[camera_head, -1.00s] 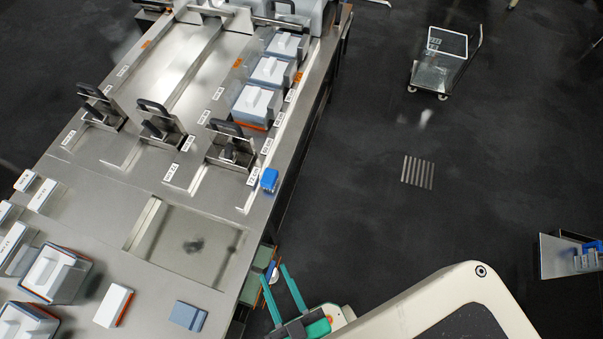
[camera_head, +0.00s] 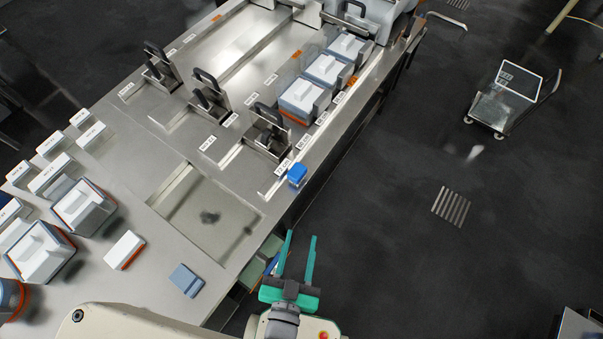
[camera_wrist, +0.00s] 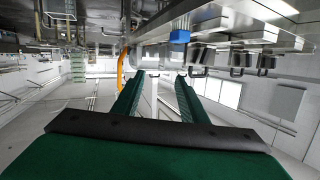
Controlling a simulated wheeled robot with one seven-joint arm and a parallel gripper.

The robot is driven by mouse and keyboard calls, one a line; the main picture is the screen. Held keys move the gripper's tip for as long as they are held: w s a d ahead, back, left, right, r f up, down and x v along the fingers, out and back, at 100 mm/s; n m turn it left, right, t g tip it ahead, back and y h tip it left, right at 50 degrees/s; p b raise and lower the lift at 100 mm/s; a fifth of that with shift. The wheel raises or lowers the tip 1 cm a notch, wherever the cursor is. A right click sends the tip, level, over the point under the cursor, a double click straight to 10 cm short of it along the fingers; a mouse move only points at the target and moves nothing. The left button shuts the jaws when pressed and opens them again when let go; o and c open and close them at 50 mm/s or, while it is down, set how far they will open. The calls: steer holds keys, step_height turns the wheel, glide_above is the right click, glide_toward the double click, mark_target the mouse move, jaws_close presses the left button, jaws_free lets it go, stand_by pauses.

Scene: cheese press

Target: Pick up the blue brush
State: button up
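A small bright blue block-like thing (camera_head: 297,174), which looks like the blue brush, sits at the right edge of the steel table (camera_head: 262,205). Its bristles cannot be made out. A blue thing (camera_wrist: 179,36) also shows near the top of the wrist view, at the table edge. My gripper (camera_head: 297,248) has two teal fingers, open and empty, beside the table's right edge. It is below the blue thing in the head view and apart from it. The fingers (camera_wrist: 160,82) are spread in the wrist view with nothing between them.
A grey-blue block (camera_head: 186,281) and a white block with an orange edge (camera_head: 125,250) lie on the near table. Upright presses with dark handles (camera_head: 268,132) stand behind the blue thing. A shelf with green items (camera_head: 262,255) is under the table. The floor to the right is open around a cart (camera_head: 505,98).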

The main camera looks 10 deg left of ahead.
steer(key=w+a+r+n+y, duration=0.2)
steer(key=w+a+r+y, duration=0.15)
steer(key=w+a, duration=0.6)
steer(key=w+a+r+n+y, duration=0.2)
steer(key=w+a+r+y, duration=0.15)
steer(key=w+a, duration=0.55)
steer(key=w+a+r+n+g+y, duration=0.3)
steer(key=a+r+n+g+y, duration=0.1)
steer(key=a+n, duration=0.35)
steer(key=w+a+r+n+g+y, duration=0.3)
steer(key=a+r+n+g, duration=0.15)
steer(key=a+n, duration=0.3)
steer(key=n+g+h, duration=0.7)
steer(key=n+h, duration=0.6)
steer(key=h, duration=0.1)
glide_above(297, 171)
step_height(297, 171, down, 15)
steer(key=shift+r, duration=0.1)
step_height(297, 171, down, 10)
steer(key=shift+f, duration=0.1)
steer(key=c, duration=0.7)
